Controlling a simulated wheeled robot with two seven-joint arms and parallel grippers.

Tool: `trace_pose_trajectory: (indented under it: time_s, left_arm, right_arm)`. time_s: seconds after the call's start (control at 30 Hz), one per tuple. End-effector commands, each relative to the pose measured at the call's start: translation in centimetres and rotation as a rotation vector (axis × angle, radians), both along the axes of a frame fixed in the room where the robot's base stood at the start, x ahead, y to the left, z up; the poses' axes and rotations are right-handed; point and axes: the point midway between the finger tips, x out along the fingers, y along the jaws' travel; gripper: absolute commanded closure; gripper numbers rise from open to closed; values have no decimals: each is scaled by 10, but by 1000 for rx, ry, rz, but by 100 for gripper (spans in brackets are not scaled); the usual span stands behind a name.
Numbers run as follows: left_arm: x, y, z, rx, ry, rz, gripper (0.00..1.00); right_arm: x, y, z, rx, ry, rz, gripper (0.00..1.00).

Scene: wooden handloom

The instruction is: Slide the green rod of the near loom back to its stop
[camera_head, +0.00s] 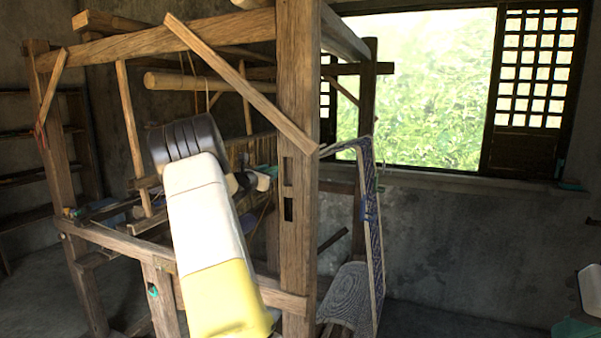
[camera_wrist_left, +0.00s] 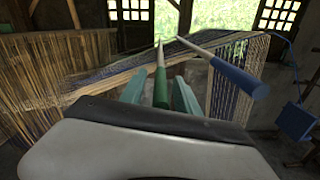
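The near loom (camera_head: 298,130) is a wooden frame filling the middle of the head view. In the left wrist view the green rod (camera_wrist_left: 160,90) has a pale pointed tip and points away from the camera. My left gripper (camera_wrist_left: 160,80) has its two teal fingers on either side of the green rod, with narrow gaps showing, so it looks open around it. In the head view the left gripper (camera_head: 266,171) is small beside the loom's front post and partly hidden. I cannot pick out the green rod there.
A blue rod (camera_wrist_left: 238,80) with a pale tip lies slanted just right of the fingers. Woven cloth and threads (camera_wrist_left: 100,75) stretch behind. A diagonal wooden brace (camera_head: 240,84) and the front post stand close to my left arm.

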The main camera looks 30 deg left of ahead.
Motion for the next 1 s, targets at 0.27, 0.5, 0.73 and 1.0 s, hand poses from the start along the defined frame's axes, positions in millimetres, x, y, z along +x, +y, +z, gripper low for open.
trace_pose_trajectory:
  time_s: [0.27, 0.5, 0.73, 1.0]
  left_arm:
    - [1, 0, 0, 1, 0, -1, 72]
    - [1, 0, 0, 1, 0, -1, 100]
    - [0, 0, 0, 1, 0, -1, 100]
    - [0, 0, 0, 1, 1, -1, 100]
  right_arm:
    - [0, 0, 0, 0, 0, 0, 100]
    - [0, 0, 0, 0, 0, 0, 100]
    - [0, 0, 0, 0, 0, 0, 100]
    - [0, 0, 0, 0, 0, 0, 100]
